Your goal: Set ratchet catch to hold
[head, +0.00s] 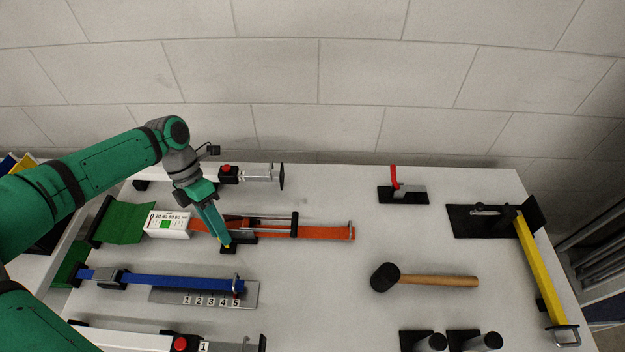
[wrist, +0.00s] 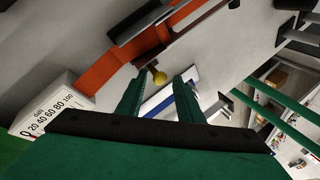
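An orange strap (head: 325,232) with a dark ratchet mechanism (head: 240,222) lies across the table. My gripper (head: 225,243) reaches down over the near side of this mechanism. In the wrist view, my gripper (wrist: 160,98) has its two green fingers apart with nothing held between them. A small yellow ball knob (wrist: 158,77) sits just beyond the fingertips, in front of the orange strap (wrist: 105,70). It looks like the knob of a catch, but its lever is mostly hidden. I cannot tell which position the catch is in, or whether a finger touches the knob.
A white gauge (head: 168,224) with a green mark sits left of the ratchet. A blue strap (head: 170,280) over a numbered plate (head: 210,297) lies nearer. The table between is clear.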

